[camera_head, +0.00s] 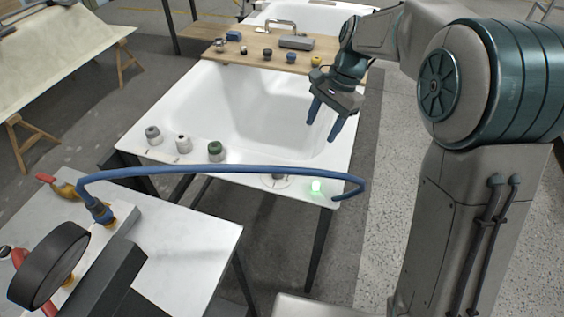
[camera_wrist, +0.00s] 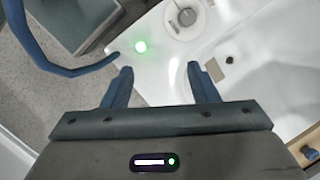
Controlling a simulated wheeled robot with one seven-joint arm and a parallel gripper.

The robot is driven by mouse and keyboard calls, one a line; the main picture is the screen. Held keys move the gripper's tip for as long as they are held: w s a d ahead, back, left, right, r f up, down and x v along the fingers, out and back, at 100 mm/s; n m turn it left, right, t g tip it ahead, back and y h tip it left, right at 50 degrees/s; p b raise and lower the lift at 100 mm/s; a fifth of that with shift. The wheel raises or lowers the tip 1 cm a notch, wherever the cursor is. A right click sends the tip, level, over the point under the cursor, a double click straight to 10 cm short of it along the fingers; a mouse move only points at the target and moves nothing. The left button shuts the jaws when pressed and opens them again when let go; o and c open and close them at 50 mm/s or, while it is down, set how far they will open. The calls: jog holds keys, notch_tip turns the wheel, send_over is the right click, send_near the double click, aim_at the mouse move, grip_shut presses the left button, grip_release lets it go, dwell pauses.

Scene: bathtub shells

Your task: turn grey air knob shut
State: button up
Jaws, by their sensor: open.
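A round knob on a pale disc (camera_head: 270,183) sits on the near rim of the white tub, beside a glowing green light (camera_head: 316,186). The blue hose partly hides it in the head view. In the wrist view the knob (camera_wrist: 186,17) looks grey-white, at the top, with the green light (camera_wrist: 140,46) to its lower left. Whether its pointer is at shut cannot be read. My gripper (camera_head: 324,122) is open and empty above the right side of the tub, apart from the knob. In the wrist view its two fingers (camera_wrist: 160,75) are spread, with nothing between them.
A blue hose (camera_head: 220,171) arches across the near rim. Grey (camera_head: 153,135), whitish (camera_head: 183,143) and green (camera_head: 215,150) knobs stand on the rim's left. A wooden board (camera_head: 225,52) with several small parts and a tap lies across the far end.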

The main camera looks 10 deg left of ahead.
aim_at(279, 169)
jog(key=w+a+f+m+g, duration=0.1)
jog(key=w+a+f+m, duration=0.15)
jog(key=a+f, duration=0.35)
jog(key=shift+n, duration=0.45)
jog(key=x, duration=0.4)
jog(key=a+x, duration=0.1)
jog(key=x, duration=0.7)
jog(key=shift+s+a, duration=0.2)
jog(key=c, duration=1)
